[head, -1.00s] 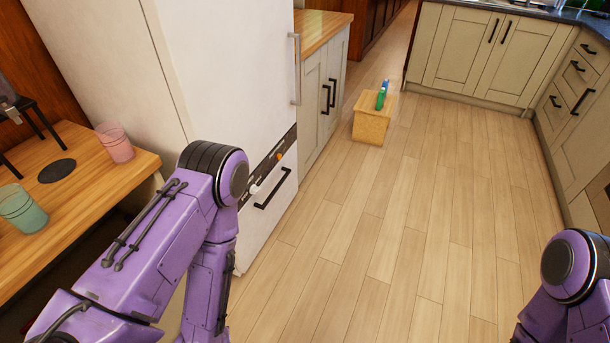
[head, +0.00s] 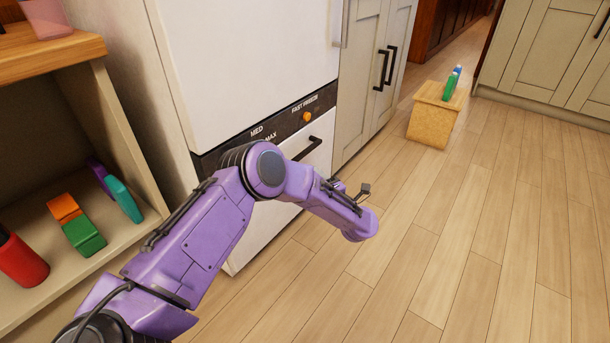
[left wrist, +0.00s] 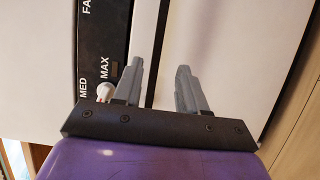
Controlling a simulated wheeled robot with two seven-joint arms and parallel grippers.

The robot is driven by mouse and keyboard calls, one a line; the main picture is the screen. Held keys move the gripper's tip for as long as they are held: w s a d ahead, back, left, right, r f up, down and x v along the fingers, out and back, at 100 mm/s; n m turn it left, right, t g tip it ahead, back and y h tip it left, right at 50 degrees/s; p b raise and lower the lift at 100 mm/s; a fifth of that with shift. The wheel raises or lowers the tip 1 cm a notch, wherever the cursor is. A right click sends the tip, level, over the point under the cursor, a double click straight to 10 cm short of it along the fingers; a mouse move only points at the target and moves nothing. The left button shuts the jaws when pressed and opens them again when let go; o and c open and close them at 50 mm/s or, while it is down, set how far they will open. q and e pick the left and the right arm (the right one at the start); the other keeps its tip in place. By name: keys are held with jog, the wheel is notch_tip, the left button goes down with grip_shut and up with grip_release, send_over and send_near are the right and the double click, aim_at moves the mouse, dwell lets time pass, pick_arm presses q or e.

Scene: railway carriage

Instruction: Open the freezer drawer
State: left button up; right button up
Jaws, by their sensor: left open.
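The freezer drawer (head: 248,242) is the white lower front of the fridge-freezer. It looks shut in the head view. Its black bar handle (head: 312,146) shows partly above my left arm, and the arm hides the rest. My left gripper is hidden beyond the wrist in the head view. In the left wrist view my left gripper (left wrist: 158,82) is open, its two grey fingers apart before the white front. A dark vertical line (left wrist: 158,45) runs between the fingers; I cannot tell whether it is the handle or a seam. My right gripper is not in view.
A wooden shelf unit (head: 150,185) holding coloured items stands at left. A wooden box (head: 432,122) stands beyond the cabinet (head: 362,85). The floor (head: 430,240) at right is clear.

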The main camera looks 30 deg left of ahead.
aim_at(299, 160)
pick_arm(q)
jog(key=b+x, duration=0.1)
jog(key=x, duration=0.4)
jog(key=shift+b, duration=0.4)
jog(key=b+x, duration=0.1)
jog(key=x, duration=0.4)
jog(key=shift+r+b, duration=0.15)
jog(key=shift+b, duration=0.15)
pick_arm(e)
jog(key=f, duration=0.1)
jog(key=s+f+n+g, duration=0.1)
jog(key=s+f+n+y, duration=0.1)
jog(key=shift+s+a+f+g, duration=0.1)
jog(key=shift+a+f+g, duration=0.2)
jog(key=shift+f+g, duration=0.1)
pick_arm(q)
grip_shut()
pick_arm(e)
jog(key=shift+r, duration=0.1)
